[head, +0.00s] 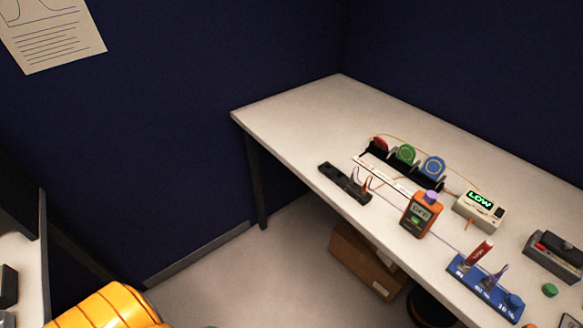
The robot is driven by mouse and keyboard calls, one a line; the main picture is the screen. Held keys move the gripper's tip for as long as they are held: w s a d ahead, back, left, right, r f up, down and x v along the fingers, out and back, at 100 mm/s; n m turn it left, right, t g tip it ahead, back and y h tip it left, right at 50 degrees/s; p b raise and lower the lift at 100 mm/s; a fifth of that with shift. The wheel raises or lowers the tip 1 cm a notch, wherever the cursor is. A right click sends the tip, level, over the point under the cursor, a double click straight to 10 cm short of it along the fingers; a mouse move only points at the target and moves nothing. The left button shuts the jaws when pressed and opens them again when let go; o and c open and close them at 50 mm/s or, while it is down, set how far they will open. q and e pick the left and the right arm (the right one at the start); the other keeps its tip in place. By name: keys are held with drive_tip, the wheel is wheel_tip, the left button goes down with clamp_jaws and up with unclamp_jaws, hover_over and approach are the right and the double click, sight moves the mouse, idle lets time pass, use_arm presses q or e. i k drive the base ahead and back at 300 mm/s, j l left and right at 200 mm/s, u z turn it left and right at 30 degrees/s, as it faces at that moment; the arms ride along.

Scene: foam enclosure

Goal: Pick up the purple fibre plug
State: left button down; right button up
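A small purple plug-like piece (495,276) stands upright in a blue stand (468,284) near the front edge of the white table, at the lower right. A red piece (480,253) stands just behind it in the same stand. A second purple piece (432,197) sits on top of an orange handheld meter (420,218) to the left. At this size I cannot tell for sure which purple piece is the fibre plug. Neither of my grippers is in view.
The white table (300,110) is bare at its far left. A rack with coloured reels (407,155), a box reading LOW (481,209), a black strip (345,182) and a dark grey case (553,256) stand on it. A cardboard box (365,262) lies below.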

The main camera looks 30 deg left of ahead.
sight(494, 278)
drive_tip(key=u, duration=0.55)
drive_tip(key=z, duration=1.3)
drive_tip(key=j+z, duration=0.65)
